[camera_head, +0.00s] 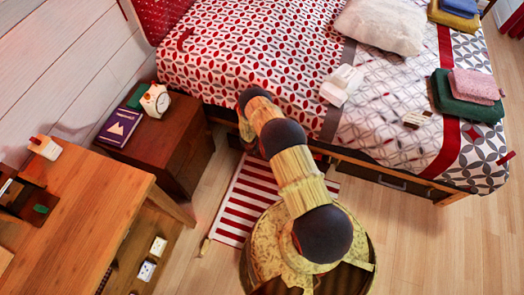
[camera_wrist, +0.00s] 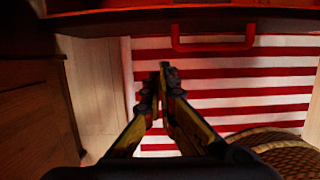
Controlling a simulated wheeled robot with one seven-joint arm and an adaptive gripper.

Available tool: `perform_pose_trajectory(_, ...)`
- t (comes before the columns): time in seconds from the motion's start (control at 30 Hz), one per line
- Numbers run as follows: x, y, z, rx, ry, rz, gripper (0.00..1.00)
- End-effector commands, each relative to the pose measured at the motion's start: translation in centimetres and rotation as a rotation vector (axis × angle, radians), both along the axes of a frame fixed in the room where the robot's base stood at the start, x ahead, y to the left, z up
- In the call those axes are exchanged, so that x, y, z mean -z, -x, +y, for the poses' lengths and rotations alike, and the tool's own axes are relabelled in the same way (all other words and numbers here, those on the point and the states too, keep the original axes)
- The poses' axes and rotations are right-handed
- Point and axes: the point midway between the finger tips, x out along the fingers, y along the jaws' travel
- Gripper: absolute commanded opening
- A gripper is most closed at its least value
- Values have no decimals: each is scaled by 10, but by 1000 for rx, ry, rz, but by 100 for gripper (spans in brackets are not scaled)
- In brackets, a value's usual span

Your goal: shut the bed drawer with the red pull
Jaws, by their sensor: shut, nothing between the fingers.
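The red pull (camera_wrist: 212,46) shows at the top of the wrist view, on the dark edge of the bed drawer front (camera_wrist: 110,22). My gripper (camera_wrist: 163,72) is shut and empty. Its fingertips point toward the drawer front, appearing just below and left of the pull in the picture, with no visible contact. In the head view my arm reaches to the side of the bed (camera_head: 240,60) and hides the red pull and most of this drawer. How far the drawer stands out, I cannot tell.
A red-striped rug (camera_wrist: 260,97) lies on the floor below my gripper. A brown nightstand (camera_head: 185,135) stands left of my arm, with a desk (camera_head: 90,215) nearer. Another bed drawer with a dark handle (camera_head: 392,184) is to the right. The wooden floor at right (camera_head: 440,250) is clear.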

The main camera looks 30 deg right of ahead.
Motion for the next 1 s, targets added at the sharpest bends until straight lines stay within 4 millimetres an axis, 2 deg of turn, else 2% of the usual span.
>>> perform_pose_trajectory(0.6,100,-13,-19,1,0,1,0)
perform_pose_trajectory(0.8,96,-27,-37,4,1,-1,0)
perform_pose_trajectory(1.0,94,-35,-47,2,0,0,0)
